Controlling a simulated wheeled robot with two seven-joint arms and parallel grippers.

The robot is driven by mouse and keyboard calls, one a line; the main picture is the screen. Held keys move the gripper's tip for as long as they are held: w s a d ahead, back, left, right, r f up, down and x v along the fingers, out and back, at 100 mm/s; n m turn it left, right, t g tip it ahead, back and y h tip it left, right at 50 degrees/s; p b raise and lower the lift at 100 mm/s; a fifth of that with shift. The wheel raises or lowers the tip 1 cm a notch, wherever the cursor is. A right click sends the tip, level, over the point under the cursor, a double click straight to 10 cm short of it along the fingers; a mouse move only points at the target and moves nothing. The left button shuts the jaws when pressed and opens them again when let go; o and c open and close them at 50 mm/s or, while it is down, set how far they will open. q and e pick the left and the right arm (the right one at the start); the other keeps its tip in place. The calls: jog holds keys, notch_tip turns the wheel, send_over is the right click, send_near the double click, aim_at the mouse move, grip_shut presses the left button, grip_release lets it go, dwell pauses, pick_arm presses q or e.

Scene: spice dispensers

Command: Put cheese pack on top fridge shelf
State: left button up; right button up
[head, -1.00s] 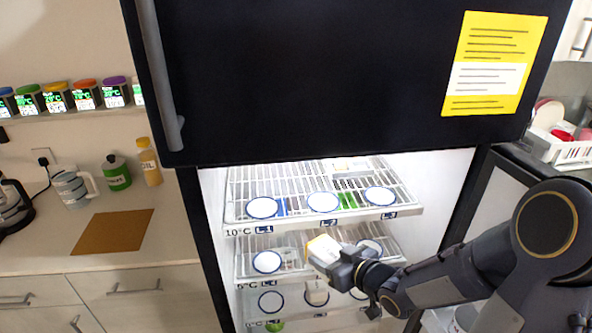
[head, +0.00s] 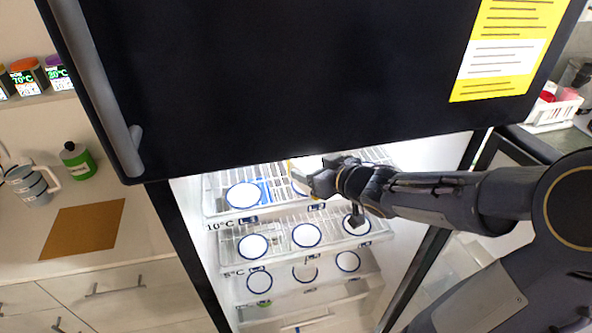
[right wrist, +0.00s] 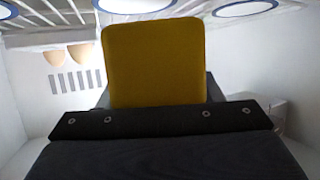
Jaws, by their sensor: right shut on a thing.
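The cheese pack (right wrist: 153,62) fills the middle of the right wrist view as a yellow rounded block. In the head view, the pack (head: 301,166) shows pale with a thin yellow edge. My right gripper (head: 309,182) is shut on it, at the front of the top fridge shelf (head: 212,192), a wire rack marked 10°C. The pack is level with or above the rack's front; I cannot tell whether it touches the rack. My gripper partly hides the pack and the shelf's middle disc. My left gripper is not in view.
A white round disc (head: 244,196) lies at the shelf's left. Lower shelves carry more discs (head: 253,246). The black upper door (head: 290,80) hangs just above the opening. Two egg-like things (right wrist: 80,55) show in the right wrist view.

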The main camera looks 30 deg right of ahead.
jog(key=w, duration=0.4)
jog(key=w+a, duration=0.1)
jog(key=w, duration=0.1)
jog(key=shift+b, duration=0.4)
jog(key=shift+w+f+b, duration=0.1)
jog(key=shift+f+b, duration=0.75)
jog(key=shift+f, duration=0.8)
jog(key=shift+f, duration=0.1)
jog(key=shift+f, duration=0.15)
jog(key=o, duration=1.2)
